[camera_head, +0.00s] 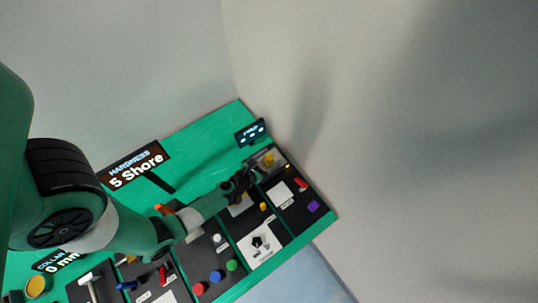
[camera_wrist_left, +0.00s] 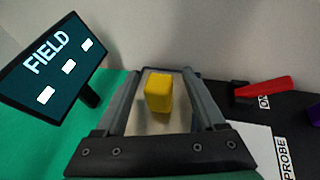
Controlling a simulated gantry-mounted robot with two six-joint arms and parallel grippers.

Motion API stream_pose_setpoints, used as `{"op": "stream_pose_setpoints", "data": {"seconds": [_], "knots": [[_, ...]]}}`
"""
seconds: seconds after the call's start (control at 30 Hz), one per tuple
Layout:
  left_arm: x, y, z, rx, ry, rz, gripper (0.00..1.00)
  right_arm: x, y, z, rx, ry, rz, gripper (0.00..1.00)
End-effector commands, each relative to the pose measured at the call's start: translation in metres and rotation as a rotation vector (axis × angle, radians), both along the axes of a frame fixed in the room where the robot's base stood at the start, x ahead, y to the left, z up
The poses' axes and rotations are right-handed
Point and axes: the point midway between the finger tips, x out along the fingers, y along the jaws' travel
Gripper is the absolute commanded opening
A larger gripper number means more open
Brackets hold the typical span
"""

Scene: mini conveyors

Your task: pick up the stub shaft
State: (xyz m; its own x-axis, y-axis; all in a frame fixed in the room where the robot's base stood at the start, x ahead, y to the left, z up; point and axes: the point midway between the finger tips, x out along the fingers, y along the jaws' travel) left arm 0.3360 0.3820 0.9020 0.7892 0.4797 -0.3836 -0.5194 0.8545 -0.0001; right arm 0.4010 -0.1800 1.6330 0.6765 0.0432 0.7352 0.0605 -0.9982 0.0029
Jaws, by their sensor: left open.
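My left gripper (camera_head: 256,174) reaches from the left to the far right corner of the board. In the left wrist view the left gripper (camera_wrist_left: 161,76) is open, with one finger on each side of a yellow block (camera_wrist_left: 159,92). The block stands on a pale plate, with gaps to both fingers. In the head view the yellow block (camera_head: 269,157) shows just beyond the fingertips. No part is labelled as the stub shaft, so I cannot tell for certain which one it is. My right gripper is not in view.
A FIELD display (camera_wrist_left: 60,62) stands left of the fingers. A red lever (camera_wrist_left: 264,89) and a PROBE plate (camera_wrist_left: 262,148) are to the right. A grey wall rises close behind. The board (camera_head: 205,135) also holds a hardness display (camera_head: 135,166) and several coloured knobs.

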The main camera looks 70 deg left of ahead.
Motion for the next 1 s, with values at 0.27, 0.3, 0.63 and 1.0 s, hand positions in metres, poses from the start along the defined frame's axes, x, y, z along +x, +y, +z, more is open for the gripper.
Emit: {"op": "stream_pose_setpoints", "data": {"seconds": [0.27, 0.3, 0.63, 1.0], "knots": [[0.021, 0.014, -0.012, 0.0, 0.0, -0.001, 0.71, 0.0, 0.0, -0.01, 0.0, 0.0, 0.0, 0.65], [0.021, 0.014, -0.012, 0.0, 0.0, -0.001, 0.71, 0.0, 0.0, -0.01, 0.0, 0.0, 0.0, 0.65], [0.021, 0.014, -0.012, 0.0, 0.0, -0.001, 0.3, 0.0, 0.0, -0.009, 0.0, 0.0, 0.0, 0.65], [0.021, 0.014, -0.012, 0.0, -0.001, -0.001, 0.0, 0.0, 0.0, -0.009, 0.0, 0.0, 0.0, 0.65]]}}
